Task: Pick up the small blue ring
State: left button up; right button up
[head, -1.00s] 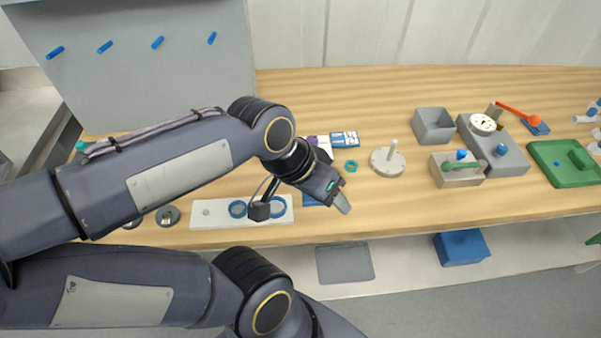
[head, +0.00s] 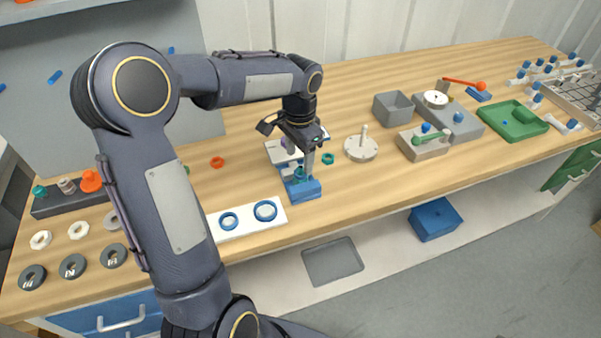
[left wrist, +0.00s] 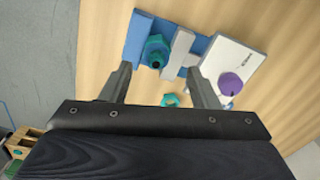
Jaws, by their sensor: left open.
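The small blue ring (head: 229,221) lies on a white plate (head: 245,232) near the front edge of the bench. A larger blue ring (head: 265,210) lies to its right on the same plate. My left gripper (head: 303,158) points down above a blue fixture (head: 304,190), behind and right of the rings. In the left wrist view, the open left gripper (left wrist: 160,72) has the blue fixture (left wrist: 136,40) and its teal nut (left wrist: 156,50) beyond its fingers. The rings do not show there. Nothing is visibly held. My right gripper is not in view.
A loose teal nut (head: 328,158) and a round pegged base (head: 361,148) lie to the right.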

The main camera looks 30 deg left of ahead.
aim_at(301, 167)
pick_arm(q)
jog(key=f, duration=0.4)
jog(key=shift+s+d, duration=0.1)
jog(key=shift+d, duration=0.1)
jog(key=c, duration=1)
